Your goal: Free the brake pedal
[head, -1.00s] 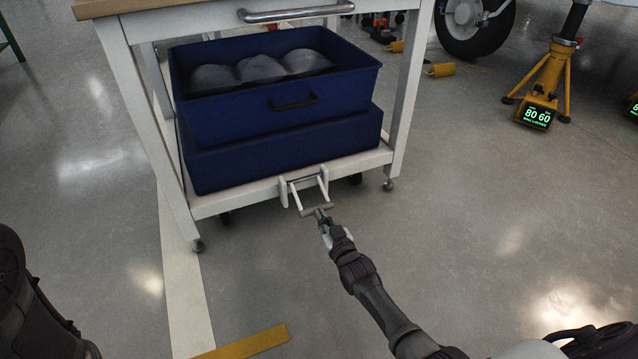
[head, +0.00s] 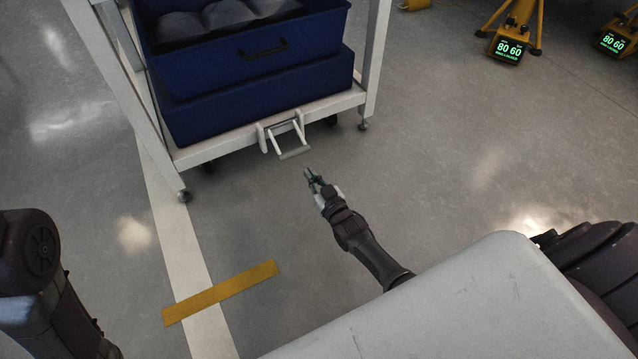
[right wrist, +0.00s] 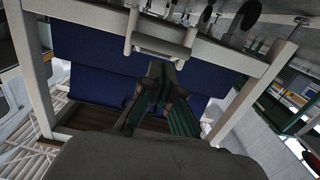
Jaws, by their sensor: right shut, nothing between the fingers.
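The brake pedal (head: 294,154) is a pale bar on two short arms, hinged in a white bracket at the front of the cart's lower shelf (head: 215,147). It juts out toward me and also shows near the top of the right wrist view (right wrist: 158,47). My right gripper (head: 311,176) is shut and empty, a little in front of and to the right of the pedal bar, with a gap between them. Its dark fingers (right wrist: 158,85) point toward the cart in the right wrist view. My left arm shows at the left edge, but its gripper is not in view.
Blue bins (head: 255,95) sit on the lower shelf, the upper one holding grey rounded bundles. Yellow jack stands (head: 510,40) stand at the upper right. The floor around my right gripper is clear, with a yellow strip (head: 220,293) nearer me.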

